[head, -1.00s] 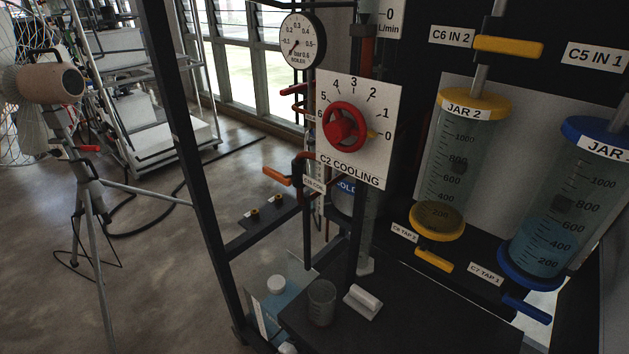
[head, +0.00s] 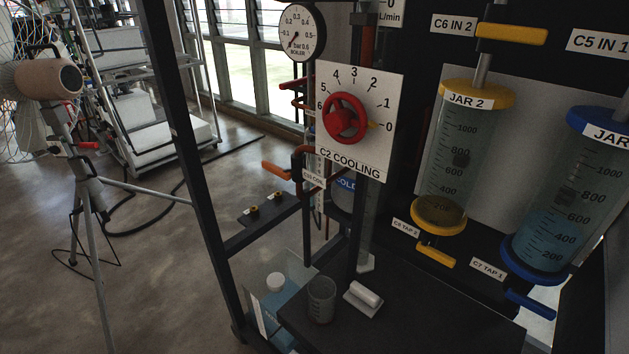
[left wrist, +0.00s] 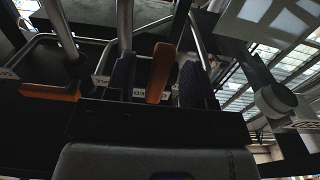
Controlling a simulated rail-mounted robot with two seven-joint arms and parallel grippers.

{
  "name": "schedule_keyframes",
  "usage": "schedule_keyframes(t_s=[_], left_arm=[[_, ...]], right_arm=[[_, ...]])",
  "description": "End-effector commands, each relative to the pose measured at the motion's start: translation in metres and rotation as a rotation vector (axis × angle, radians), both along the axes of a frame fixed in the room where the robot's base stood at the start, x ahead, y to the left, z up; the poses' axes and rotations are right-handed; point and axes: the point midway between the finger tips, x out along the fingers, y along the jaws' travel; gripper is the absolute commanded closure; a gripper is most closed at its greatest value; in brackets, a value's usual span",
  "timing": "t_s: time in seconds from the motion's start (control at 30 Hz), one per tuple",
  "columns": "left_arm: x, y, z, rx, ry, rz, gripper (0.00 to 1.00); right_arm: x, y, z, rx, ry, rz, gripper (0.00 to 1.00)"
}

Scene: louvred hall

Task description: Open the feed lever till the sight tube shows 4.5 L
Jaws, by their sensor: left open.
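My left gripper (left wrist: 157,88) shows only in the left wrist view. It is open, with a dark finger on each side of an upright orange lever (left wrist: 161,66). I cannot tell whether the fingers touch it. A second orange lever (left wrist: 50,91) lies across the left of that view. In the head view an orange lever (head: 276,172) sticks out left of a small white label. I cannot make out the sight tube's reading. My right gripper is in neither view.
The C2 cooling panel (head: 389,145) bears a red handwheel (head: 345,117) with its yellow pointer near 0. Jar 2 (head: 463,150) and the blue-capped jar (head: 560,190) stand right. A beaker (head: 321,300) and a white-handled block (head: 363,299) sit on the dark bench (head: 420,320).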

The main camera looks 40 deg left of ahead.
Motion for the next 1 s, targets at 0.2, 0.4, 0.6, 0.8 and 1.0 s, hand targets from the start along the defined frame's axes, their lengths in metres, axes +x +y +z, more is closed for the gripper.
schedule_keyframes(t_s=[0.2, 0.4, 0.6, 0.8, 1.0], left_arm=[[-0.009, 0.0, 0.001, 0.001, 0.003, 0.0, 0.51], [-0.033, -0.001, 0.001, 0.002, 0.005, 0.0, 0.51], [-0.055, -0.002, 0.0, 0.002, 0.005, 0.0, 0.51], [-0.069, -0.002, -0.001, 0.002, 0.004, 0.0, 0.51], [-0.071, -0.002, -0.001, 0.002, 0.003, 0.0, 0.51]], right_arm=[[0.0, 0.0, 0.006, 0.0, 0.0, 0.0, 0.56], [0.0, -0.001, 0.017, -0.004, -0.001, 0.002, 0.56], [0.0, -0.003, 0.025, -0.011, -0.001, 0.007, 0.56], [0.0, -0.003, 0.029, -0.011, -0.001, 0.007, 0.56], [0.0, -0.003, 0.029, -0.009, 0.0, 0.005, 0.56]])
